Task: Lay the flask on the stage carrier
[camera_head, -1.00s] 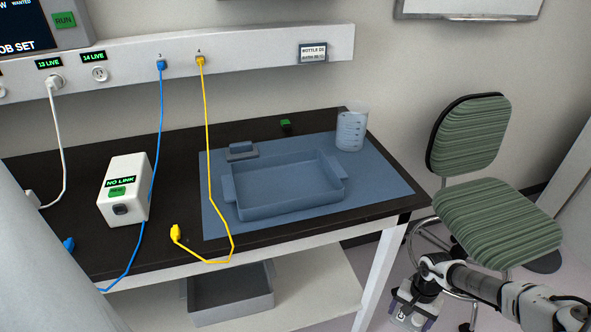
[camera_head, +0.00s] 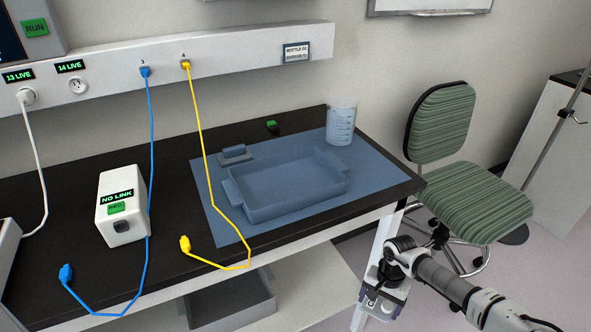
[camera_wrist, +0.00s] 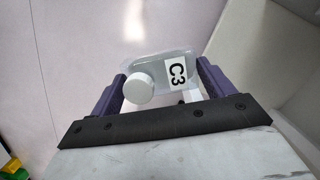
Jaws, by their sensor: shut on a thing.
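In the wrist view, my gripper (camera_wrist: 162,82) has its two purple fingers on either side of a clear flask (camera_wrist: 150,62) with a white round cap and a label reading C3. The gripper is shut on the flask. I cannot identify the stage carrier for sure in either view.
A blue-grey tray (camera_head: 256,213) and a clear beaker (camera_head: 341,124) stand on a blue mat (camera_head: 225,226) on the dark bench. A white NO LINK box (camera_head: 123,225) stands at left. A green chair (camera_head: 478,215) stands beside the bench, with a white cabinet (camera_head: 552,150) beyond.

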